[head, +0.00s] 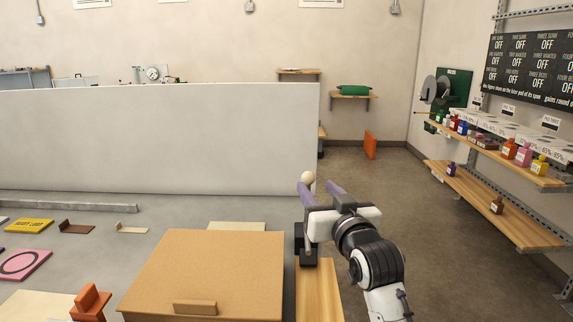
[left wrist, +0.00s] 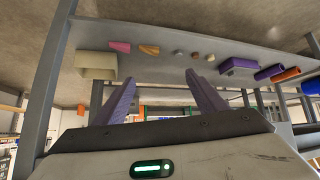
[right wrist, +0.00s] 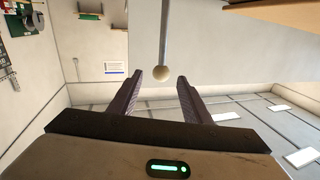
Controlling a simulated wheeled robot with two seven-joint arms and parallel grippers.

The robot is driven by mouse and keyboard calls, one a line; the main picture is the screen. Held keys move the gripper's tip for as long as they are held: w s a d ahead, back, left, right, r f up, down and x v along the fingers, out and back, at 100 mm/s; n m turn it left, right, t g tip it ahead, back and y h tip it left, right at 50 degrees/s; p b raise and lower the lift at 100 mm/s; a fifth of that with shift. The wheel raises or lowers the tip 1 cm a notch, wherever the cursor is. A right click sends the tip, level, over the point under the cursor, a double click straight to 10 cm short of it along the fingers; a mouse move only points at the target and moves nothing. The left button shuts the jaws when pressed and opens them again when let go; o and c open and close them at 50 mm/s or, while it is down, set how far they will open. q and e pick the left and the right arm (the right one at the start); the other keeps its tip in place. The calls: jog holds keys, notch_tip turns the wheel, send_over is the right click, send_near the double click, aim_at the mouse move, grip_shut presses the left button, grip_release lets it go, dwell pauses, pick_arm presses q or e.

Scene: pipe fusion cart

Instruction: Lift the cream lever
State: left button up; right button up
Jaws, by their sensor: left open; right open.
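The cream lever's round knob (head: 308,177) shows just beyond the fingertips of my right gripper (head: 318,189), near the right end of the white wall panel. In the right wrist view the knob (right wrist: 161,74) sits at the end of a thin grey rod, between and slightly beyond the two purple fingertips. The jaws are open, with a gap on both sides of the knob; I cannot tell the depth exactly. The lever's base is not clear in the head view. My left gripper (left wrist: 160,80) is open and empty in its wrist view and out of the head view.
The white panel (head: 150,140) stands behind the grey bench. A brown box (head: 205,265) with a small handle and an orange block (head: 91,302) are at the front. Wooden shelves (head: 500,205) with bottles line the right wall. The floor (head: 400,190) between is clear.

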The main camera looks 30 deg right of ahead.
aim_at(311, 180)
jog(key=shift+w+r, duration=0.1)
jog(key=shift+w, duration=0.95)
jog(key=shift+x, duration=1.15)
jog(key=x, duration=0.5)
jog(key=shift+d+p, duration=0.2)
jog(key=shift+p, duration=0.1)
jog(key=shift+w+d, duration=0.15)
jog(key=shift+w, duration=0.4)
jog(key=c, duration=0.9)
pick_arm(q)
jog(key=shift+s, duration=0.4)
pick_arm(e)
grip_shut()
